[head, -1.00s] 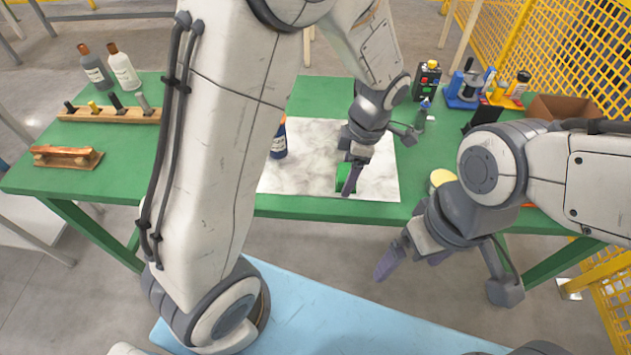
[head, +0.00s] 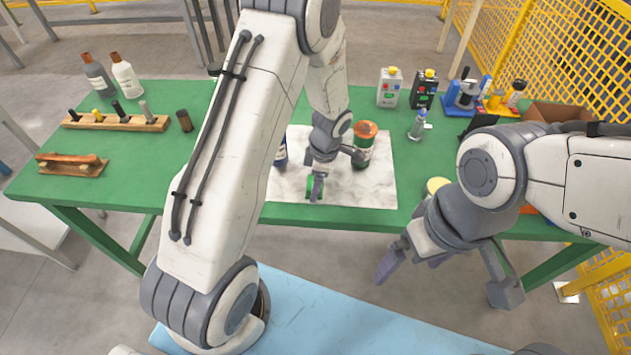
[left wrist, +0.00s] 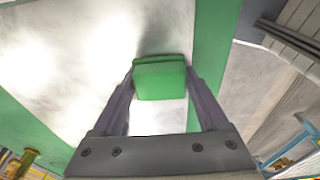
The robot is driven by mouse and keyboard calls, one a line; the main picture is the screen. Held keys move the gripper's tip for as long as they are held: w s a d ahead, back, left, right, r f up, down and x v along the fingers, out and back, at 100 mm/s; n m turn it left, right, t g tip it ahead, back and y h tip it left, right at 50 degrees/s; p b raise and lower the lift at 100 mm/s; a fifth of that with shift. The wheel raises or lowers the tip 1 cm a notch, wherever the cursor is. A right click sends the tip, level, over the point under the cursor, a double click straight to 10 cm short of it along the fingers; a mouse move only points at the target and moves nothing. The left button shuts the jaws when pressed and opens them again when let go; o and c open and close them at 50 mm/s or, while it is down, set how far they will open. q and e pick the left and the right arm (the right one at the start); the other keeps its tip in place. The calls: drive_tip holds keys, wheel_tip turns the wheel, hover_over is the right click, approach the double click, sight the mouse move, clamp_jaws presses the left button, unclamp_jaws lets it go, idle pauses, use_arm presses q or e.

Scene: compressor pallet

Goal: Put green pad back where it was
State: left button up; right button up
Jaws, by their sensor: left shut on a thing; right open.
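The green pad (left wrist: 160,79) is pinched between the two fingertips of my left gripper (left wrist: 162,88) in the left wrist view. In the head view the pad (head: 310,187) shows only in part, behind the fingers of my left gripper (head: 316,188), over the front part of the white marbled mat (head: 350,192). I cannot tell whether the pad touches the mat. My right gripper (head: 408,266) is open and empty, in front of the table's front edge, away from the pad.
A green bottle with an orange top (head: 364,146) stands on the mat right of my left gripper. A dark blue bottle (head: 281,152) stands to its left, partly hidden by my arm.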

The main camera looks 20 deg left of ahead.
sight(322, 189)
use_arm(q)
drive_tip(key=shift+f, duration=0.1)
drive_tip(key=o, duration=1.5)
drive_tip(key=shift+r, duration=0.25)
drive_tip(key=shift+d+r, duration=0.1)
drive_tip(key=shift+r, duration=0.3)
wheel_tip(322, 189, up, 11)
drive_tip(key=d+b, duration=0.1)
drive_tip(key=shift+w+d, duration=0.2)
drive_tip(key=shift+d, duration=0.1)
